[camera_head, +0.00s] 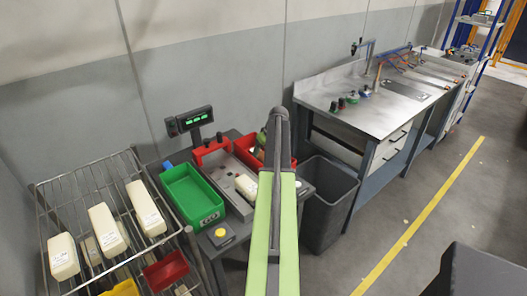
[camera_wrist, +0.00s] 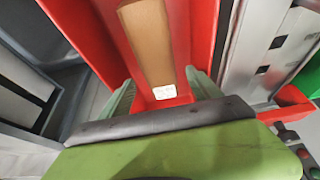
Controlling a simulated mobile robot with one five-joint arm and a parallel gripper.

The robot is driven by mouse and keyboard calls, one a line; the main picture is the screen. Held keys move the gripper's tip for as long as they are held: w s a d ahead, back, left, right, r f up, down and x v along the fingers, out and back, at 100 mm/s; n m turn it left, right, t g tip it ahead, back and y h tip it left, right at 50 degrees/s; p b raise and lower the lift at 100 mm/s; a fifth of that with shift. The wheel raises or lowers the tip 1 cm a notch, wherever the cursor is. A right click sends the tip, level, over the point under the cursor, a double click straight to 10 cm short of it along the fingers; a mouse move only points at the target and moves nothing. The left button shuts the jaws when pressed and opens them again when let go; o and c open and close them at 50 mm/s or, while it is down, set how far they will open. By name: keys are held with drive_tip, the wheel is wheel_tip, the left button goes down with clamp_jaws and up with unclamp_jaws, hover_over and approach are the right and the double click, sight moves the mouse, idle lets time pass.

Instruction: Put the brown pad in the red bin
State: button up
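The red bin (camera_wrist: 195,30) fills the upper middle of the wrist view, and part of it shows behind my arm in the head view (camera_head: 284,158). The brown pad (camera_wrist: 150,40), a long tan piece with a white label at its near end, lies within the bin's outline. My gripper (camera_wrist: 160,80) is over the bin, its two grey-green fingers apart on either side of the pad's labelled end. Red shows between the fingers and the pad, so it looks ungripped.
A green bin (camera_head: 180,188) and a grey device with red parts (camera_head: 228,180) stand left of the red bin. A wire rack (camera_head: 75,187) holds white packs. A dark waste bin (camera_head: 325,205) and a steel workbench (camera_head: 385,112) are to the right.

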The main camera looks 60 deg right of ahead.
drive_tip(key=shift+r, duration=0.1)
drive_tip(key=p+v, duration=1.6)
drive_tip(key=v, duration=0.1)
drive_tip(key=shift+r, duration=0.15)
